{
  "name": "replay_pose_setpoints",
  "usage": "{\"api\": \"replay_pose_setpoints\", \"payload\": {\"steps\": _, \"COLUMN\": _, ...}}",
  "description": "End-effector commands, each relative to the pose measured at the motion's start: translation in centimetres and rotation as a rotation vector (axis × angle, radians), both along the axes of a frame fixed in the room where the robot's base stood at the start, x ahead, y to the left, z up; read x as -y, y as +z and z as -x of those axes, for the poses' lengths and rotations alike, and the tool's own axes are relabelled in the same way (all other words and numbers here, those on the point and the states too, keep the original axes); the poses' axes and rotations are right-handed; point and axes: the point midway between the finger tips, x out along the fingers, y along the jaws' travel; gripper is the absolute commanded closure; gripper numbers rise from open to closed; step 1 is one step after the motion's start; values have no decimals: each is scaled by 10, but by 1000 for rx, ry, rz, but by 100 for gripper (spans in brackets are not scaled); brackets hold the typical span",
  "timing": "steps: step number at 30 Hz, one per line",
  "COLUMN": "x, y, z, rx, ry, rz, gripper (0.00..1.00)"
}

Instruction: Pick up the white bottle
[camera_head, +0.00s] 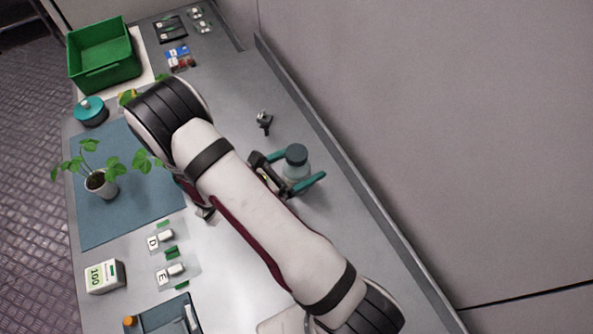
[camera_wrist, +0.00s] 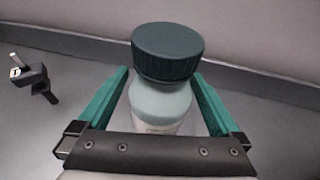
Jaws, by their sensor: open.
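The white bottle (camera_wrist: 160,102) has a dark teal cap and stands upright on the bench. In the wrist view it sits between the two teal fingers of my gripper (camera_wrist: 163,100), with a visible gap on each side. In the head view the bottle (camera_head: 297,165) is at the bench's right side, with my gripper (camera_head: 296,180) around it. My gripper is open. The lower part of the bottle is hidden by the gripper body in the wrist view.
A small dark clamp-like object (camera_head: 264,120) lies near the bottle. The bench's raised back edge (camera_head: 335,155) and wall are close behind. A potted plant (camera_head: 101,182) stands on a blue mat (camera_head: 110,220). A green crate (camera_head: 103,75) is at the far end.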

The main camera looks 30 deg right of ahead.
Motion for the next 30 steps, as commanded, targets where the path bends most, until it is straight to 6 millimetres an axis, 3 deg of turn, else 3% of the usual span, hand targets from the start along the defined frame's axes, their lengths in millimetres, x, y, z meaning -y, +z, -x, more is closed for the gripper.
{"api": "replay_pose_setpoints", "payload": {"steps": 3, "x": 12, "y": -4, "z": -2, "rx": -2, "ry": -2, "rz": -1, "gripper": 0}}
{"api": "replay_pose_setpoints", "payload": {"steps": 9, "x": 12, "y": -4, "z": -2, "rx": -1, "ry": 1, "rz": -1, "gripper": 0}}
{"api": "replay_pose_setpoints", "payload": {"steps": 25, "x": 12, "y": -4, "z": -2, "rx": -1, "ry": 1, "rz": -1, "gripper": 95}}
{"api": "replay_pose_setpoints", "payload": {"steps": 26, "x": 12, "y": -4, "z": -2, "rx": -1, "ry": 1, "rz": -1, "gripper": 100}}
{"api": "replay_pose_setpoints", "payload": {"steps": 30, "x": 12, "y": -3, "z": -2, "rx": 0, "ry": 1, "rz": 0, "gripper": 100}}
